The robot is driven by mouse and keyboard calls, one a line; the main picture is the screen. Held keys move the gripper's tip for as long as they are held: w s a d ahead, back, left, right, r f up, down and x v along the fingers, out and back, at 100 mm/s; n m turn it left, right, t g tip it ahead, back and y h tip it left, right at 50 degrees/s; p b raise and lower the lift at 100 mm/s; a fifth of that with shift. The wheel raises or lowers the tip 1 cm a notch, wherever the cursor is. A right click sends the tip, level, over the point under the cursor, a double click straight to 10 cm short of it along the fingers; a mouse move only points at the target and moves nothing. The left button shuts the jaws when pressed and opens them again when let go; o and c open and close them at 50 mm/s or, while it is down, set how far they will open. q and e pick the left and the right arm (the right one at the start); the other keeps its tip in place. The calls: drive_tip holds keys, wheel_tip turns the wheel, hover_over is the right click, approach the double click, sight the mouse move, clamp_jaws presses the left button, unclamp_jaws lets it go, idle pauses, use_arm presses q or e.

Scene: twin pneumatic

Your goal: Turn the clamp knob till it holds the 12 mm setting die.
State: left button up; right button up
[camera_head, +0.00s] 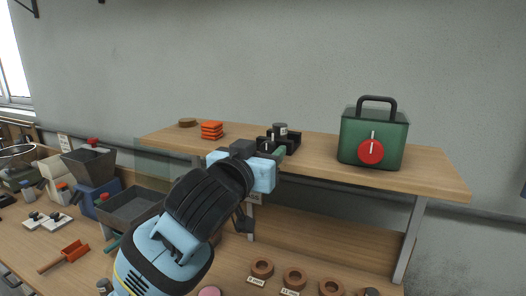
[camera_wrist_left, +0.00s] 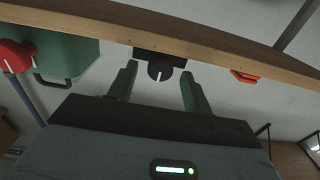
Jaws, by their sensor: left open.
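A dark clamp (camera_head: 293,139) stands on the raised wooden shelf, with a grey cylinder (camera_head: 280,128) at its top; I cannot tell whether this is the 12 mm setting die. In the left wrist view, which looks upside down, the round dark clamp knob (camera_wrist_left: 160,74) shows a white pointer line. My left gripper (camera_wrist_left: 159,70) is open, with its green fingers on either side of the knob; contact is not visible. In the head view my left gripper (camera_head: 282,149) is at the shelf's front edge and partly hides the clamp. My right gripper is out of view.
A green case (camera_head: 390,136) with a red dial stands to the right on the shelf (camera_head: 430,180). Orange stacked pieces (camera_head: 212,130) lie to the left. Several copper-coloured rings (camera_head: 262,267) with labels lie on the bench below. Grey bins (camera_head: 130,208) stand at the left.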

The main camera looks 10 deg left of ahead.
use_arm(q)
drive_tip(key=shift+w, duration=0.2)
drive_tip(key=c, duration=1)
drive_tip(key=shift+o, duration=0.2)
drive_tip(key=m, duration=0.5)
drive_tip(key=shift+d+m, duration=0.15)
drive_tip(key=shift+m, duration=0.25)
drive_tip(key=o, duration=1)
drive_tip(key=shift+c, duration=0.2)
